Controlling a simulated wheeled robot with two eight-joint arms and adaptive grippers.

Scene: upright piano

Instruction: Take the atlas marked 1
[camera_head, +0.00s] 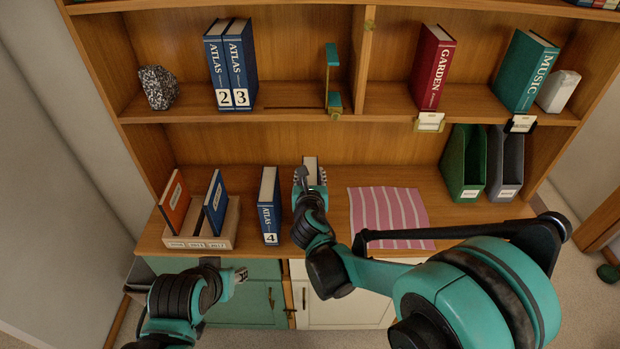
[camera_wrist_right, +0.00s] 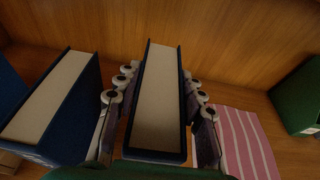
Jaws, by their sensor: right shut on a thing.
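My right gripper (camera_head: 310,178) is shut on a blue-covered book (camera_head: 311,164) standing on the desk-level surface. In the right wrist view the book (camera_wrist_right: 158,105) is upright between the two fingers (camera_wrist_right: 155,100), its cream page edges upward. Its spine and number are hidden. Atlas 4 (camera_head: 269,205) stands to its left, apart from it, and shows at the left of the wrist view (camera_wrist_right: 50,105). Atlas 2 (camera_head: 218,65) and atlas 3 (camera_head: 239,65) stand on the shelf above. My left gripper (camera_head: 239,275) is low in front of the cabinet, its jaws too small to judge.
A pink striped cloth (camera_head: 425,212) lies right of the held book. A wooden box (camera_head: 200,243) with an orange and a blue book is at left. Green (camera_head: 463,165) and grey (camera_head: 505,165) file holders stand at right. A teal bookend (camera_head: 333,75) is on the shelf above.

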